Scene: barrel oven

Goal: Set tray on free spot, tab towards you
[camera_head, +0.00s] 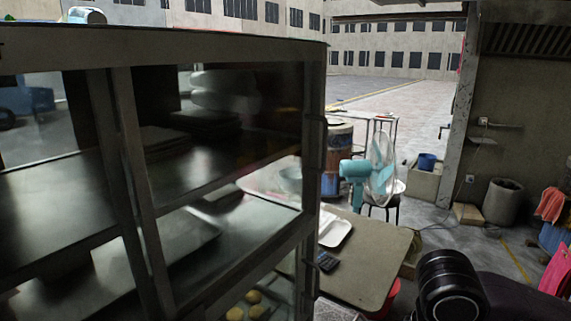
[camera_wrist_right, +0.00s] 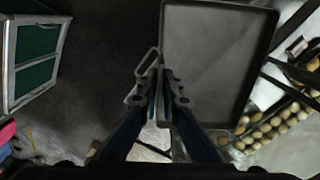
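A dark, flat, rectangular tray (camera_wrist_right: 215,60) with a raised rim fills the upper middle of the right wrist view. My right gripper (camera_wrist_right: 161,84) is at the tray's left edge beside this loop. Its fingers are close together and look shut on the edge, partly hiding it. In the head view a glass-sided cabinet (camera_head: 312,130) with several shelves stands at the left; reflections blur what lies inside. My left gripper is not in view.
A table (camera_head: 375,258) right of the cabinet holds a white tray (camera_head: 336,232) and a dark calculator-like object (camera_head: 326,261). A teal fan (camera_head: 380,170) stands behind it. Trays of round buns (camera_wrist_right: 268,130) lie at lower right in the wrist view.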

